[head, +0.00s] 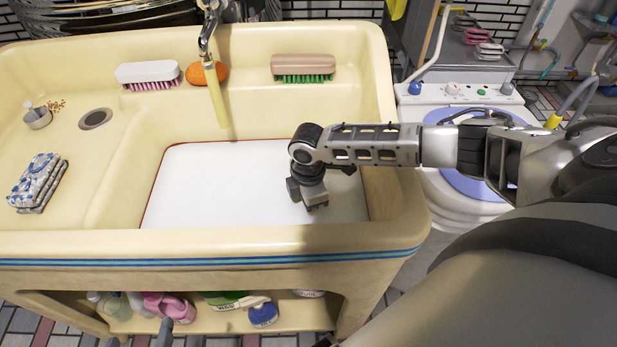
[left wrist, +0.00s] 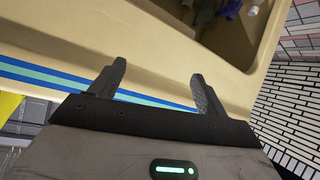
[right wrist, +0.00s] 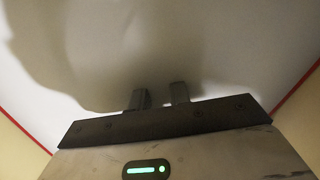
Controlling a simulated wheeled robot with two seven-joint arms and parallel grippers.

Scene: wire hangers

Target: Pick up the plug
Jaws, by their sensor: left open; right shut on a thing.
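My right gripper (head: 312,200) reaches down into the right basin of the cream sink (head: 300,238), close over its white surface (head: 215,180). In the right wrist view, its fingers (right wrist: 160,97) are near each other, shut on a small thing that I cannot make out. A small grey, round, plug-like piece (head: 38,118) with golden beads beside it lies on the sink's left part, away from both grippers. I cannot tell whether it is the plug. My left gripper (head: 139,338) is low in front of the sink. It is open and empty in the left wrist view (left wrist: 158,85).
Two brushes (head: 148,72) (head: 303,65) and an orange sponge (head: 207,73) sit on the back ledge under the tap (head: 208,30). A folded cloth (head: 38,182) lies at left. Bottles (head: 263,313) stand on the shelf below. A washing machine (head: 460,115) stands at right.

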